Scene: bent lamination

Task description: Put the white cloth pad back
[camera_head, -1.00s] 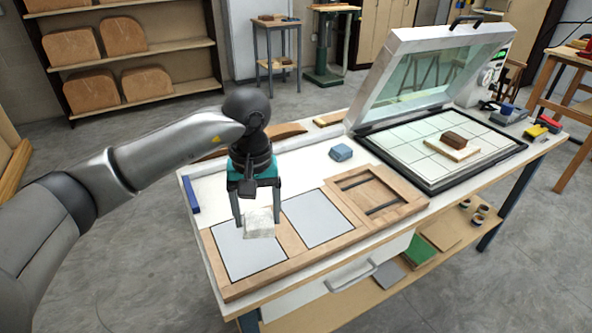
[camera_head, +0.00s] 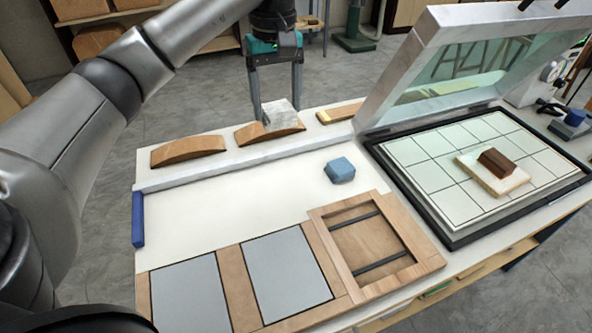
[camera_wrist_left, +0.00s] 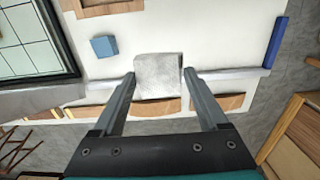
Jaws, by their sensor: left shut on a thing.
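The white cloth pad (camera_head: 281,114) is between the fingers of my left gripper (camera_head: 277,108), at the back of the bench. It also shows in the left wrist view (camera_wrist_left: 158,78), where the left gripper's fingertips (camera_wrist_left: 159,74) are on either side of it. The left gripper is shut on the pad. In the head view the pad overlaps a curved wooden piece (camera_head: 262,136) behind the white rail. I cannot tell whether it touches that piece. My right gripper is not in view.
Another curved wooden piece (camera_head: 188,150) lies to the left. A blue block (camera_head: 340,170) sits on the clear white bench surface. A wooden frame with grey panels (camera_head: 285,272) lies in front. The open-lidded press (camera_head: 385,164) stands right, with a brown block (camera_head: 497,163) on a board.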

